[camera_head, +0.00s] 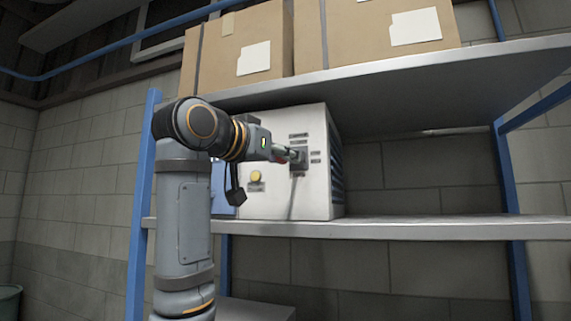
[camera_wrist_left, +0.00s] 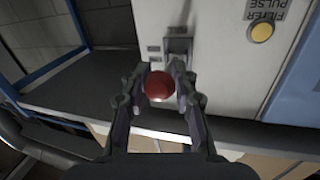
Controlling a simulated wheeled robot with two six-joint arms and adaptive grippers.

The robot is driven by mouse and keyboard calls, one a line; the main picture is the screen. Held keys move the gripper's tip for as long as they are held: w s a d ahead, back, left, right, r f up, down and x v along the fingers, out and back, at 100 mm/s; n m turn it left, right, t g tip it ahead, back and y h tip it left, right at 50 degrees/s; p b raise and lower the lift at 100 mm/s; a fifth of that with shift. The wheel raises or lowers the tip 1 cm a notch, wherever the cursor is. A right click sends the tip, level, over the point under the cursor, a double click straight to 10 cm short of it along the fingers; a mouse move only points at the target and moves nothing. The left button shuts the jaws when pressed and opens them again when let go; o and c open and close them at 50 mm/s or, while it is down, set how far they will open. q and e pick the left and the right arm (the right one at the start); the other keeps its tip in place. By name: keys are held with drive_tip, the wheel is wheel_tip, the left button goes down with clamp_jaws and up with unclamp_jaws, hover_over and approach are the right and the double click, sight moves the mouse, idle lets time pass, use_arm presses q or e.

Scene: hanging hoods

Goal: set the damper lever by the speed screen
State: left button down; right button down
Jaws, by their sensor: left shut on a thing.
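A white cabinet (camera_head: 316,190) stands on the shelf, with a dark damper lever plate (camera_head: 300,159) on its front. My left gripper (camera_head: 289,154) reaches it from the left. In the left wrist view, the red round knob of the damper lever (camera_wrist_left: 158,85) sits between the fingers of my left gripper (camera_wrist_left: 160,84), which is shut on it. The lever's slot plate (camera_wrist_left: 178,47) shows just beyond the knob; the lever's shaft is mostly hidden. I cannot make out a speed screen in either view. My right gripper is not in view.
A yellow filter pulse button (camera_head: 256,176) is on the same cabinet front, below my left wrist. Cardboard boxes (camera_head: 257,32) stand on the upper shelf (camera_head: 440,68) above. The lower shelf (camera_head: 450,228) is bare to the right of the cabinet. Blue posts frame the rack.

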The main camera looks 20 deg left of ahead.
use_arm(q)
drive_tip(key=shift+s+r, duration=0.1)
drive_tip(key=shift+r, duration=0.1)
drive_tip(key=c, duration=1.4)
unclamp_jaws()
drive_tip(key=o, duration=0.4)
drive_tip(key=shift+s, duration=0.25)
drive_tip(key=shift+w+f, duration=0.1)
drive_tip(key=v, duration=1.2)
